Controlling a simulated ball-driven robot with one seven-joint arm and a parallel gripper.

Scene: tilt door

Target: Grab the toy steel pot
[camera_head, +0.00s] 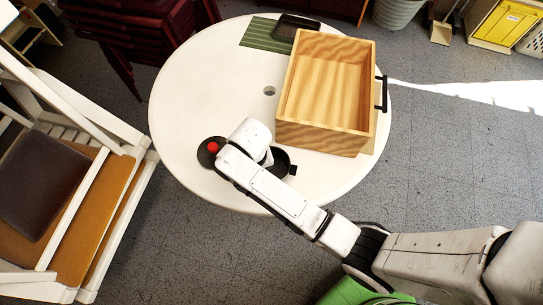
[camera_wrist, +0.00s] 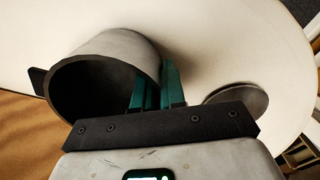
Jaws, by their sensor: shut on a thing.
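The toy steel pot is a grey, round, hollow vessel with a dark inside; it fills the left of the wrist view (camera_wrist: 125,50), its open mouth facing the camera. A dark tab-like handle juts from its left side. My gripper (camera_wrist: 154,88) has teal fingers shut on the pot's near right wall. In the head view the dark pot (camera_head: 284,162) shows partly beside my wrist, which hides the fingers. I cannot tell whether the pot touches the table.
A dark round lid with a red knob (camera_head: 212,147) lies on the round white table (camera_head: 200,85), left of my wrist. A wooden box (camera_head: 325,136) with a black handle stands right behind the pot. A green mat (camera_head: 262,36) lies at the back. The table's left is clear.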

